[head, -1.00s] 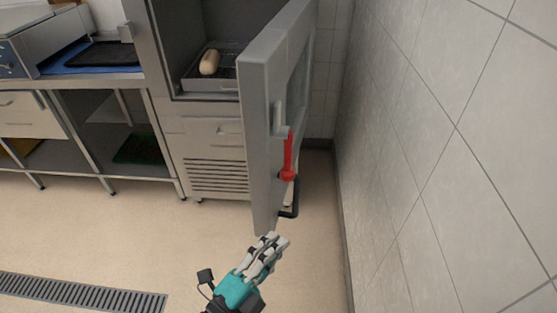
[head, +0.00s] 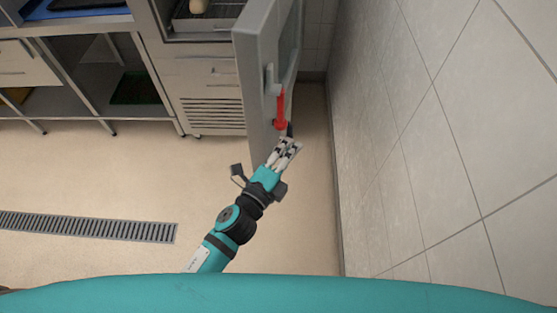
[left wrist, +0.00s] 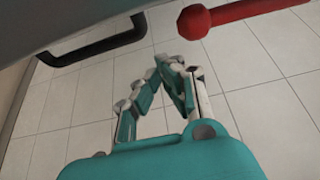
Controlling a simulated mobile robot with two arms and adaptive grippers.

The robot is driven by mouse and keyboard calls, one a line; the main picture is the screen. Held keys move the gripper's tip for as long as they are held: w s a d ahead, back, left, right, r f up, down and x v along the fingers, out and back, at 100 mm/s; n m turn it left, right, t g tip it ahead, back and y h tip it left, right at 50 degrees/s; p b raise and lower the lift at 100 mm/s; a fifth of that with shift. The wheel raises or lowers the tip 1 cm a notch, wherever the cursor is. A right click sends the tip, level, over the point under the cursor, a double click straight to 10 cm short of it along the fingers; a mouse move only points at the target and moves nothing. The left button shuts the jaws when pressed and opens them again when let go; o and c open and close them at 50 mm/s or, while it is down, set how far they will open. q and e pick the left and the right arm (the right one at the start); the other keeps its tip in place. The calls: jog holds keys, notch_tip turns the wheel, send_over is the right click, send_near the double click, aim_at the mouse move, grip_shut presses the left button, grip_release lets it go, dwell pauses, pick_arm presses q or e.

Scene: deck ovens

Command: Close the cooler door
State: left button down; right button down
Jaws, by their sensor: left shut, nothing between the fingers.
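A black bar handle (left wrist: 95,42) shows at the upper left of the left wrist view. My left gripper (head: 289,143) is shut and empty, close by the door's lower outer edge just below the red lever. I cannot tell whether it touches the door. My right gripper is not in view.
A tiled wall (head: 400,150) rises close on the right. Steel shelving (head: 80,75) stands left of the cooler. A baking tray (head: 205,25) lies inside the cooler. A floor drain grate (head: 90,226) lies at left. The beige floor between is clear.

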pick_arm(q)
jog(key=shift+w+a+f+p, duration=0.15)
jog(key=shift+a+p, duration=0.15)
jog(key=shift+a, duration=1.65)
